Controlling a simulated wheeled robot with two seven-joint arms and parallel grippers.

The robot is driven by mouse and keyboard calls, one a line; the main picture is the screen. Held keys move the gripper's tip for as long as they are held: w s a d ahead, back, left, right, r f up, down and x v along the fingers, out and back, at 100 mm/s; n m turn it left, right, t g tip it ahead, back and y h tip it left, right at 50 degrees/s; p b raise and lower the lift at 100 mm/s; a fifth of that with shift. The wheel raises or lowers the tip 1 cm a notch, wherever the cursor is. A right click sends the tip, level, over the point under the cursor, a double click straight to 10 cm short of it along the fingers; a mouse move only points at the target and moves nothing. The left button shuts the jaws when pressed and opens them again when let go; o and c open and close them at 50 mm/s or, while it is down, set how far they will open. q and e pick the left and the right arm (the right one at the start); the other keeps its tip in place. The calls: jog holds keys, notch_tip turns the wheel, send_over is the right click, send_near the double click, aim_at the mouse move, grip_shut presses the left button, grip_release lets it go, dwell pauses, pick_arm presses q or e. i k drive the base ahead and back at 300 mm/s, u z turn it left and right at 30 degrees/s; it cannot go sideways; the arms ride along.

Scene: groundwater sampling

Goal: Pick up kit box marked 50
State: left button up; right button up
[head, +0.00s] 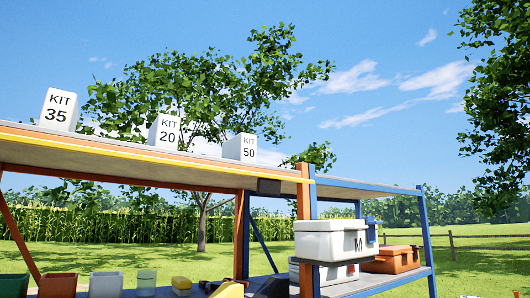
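The white kit box marked 50 (239,148) stands on the top board of the orange rack (130,157), toward its right end. Its black "KIT 50" label faces me; its base is partly hidden by the board's front edge. The kit box marked 20 (165,131) stands to its left, and the kit box marked 35 (59,110) is farther left. The three boxes stand apart from one another. Neither of my grippers can be made out in the head view.
A blue rack (368,188) adjoins on the right, with a white lidded box marked M (330,240) and an orange case (391,259). Several bins, including a green one (14,286), sit low at the left. The top board is clear between the kit boxes.

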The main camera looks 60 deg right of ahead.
aim_at(243, 147)
jog(key=k, duration=0.45)
jog(key=z, duration=0.85)
